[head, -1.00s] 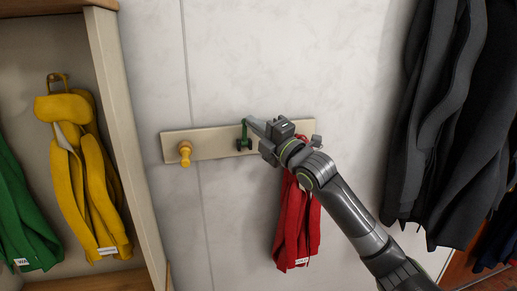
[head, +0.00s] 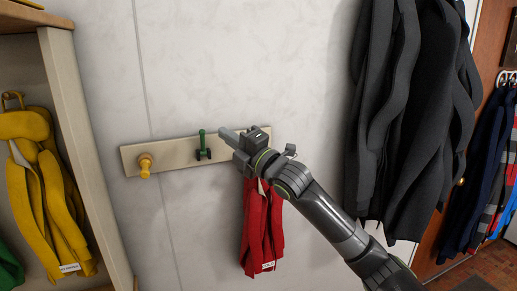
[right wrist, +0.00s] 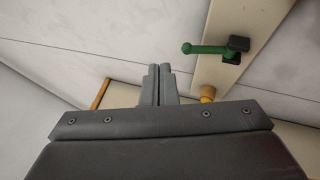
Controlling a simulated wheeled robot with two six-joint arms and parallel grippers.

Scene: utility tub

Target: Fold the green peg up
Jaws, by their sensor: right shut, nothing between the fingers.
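The green peg (head: 203,140) stands upright from its black bracket (head: 204,155) on the pale wall board, its tip at about the board's top edge. It also shows in the right wrist view (right wrist: 208,49), reaching left from the bracket past the board's edge. My right gripper (head: 224,134) is shut and empty, just right of the peg; a small gap shows between them. Its closed fingers show in the right wrist view (right wrist: 158,70), to the left of and below the peg. My left gripper is not in view.
The pale board (head: 172,156) carries a yellow peg (head: 145,166) at left and a red garment (head: 262,230) hanging at right, below my arm. Dark coats (head: 400,120) hang at right. An open cubby with a yellow jacket (head: 40,190) stands at left. The wall above the board is clear.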

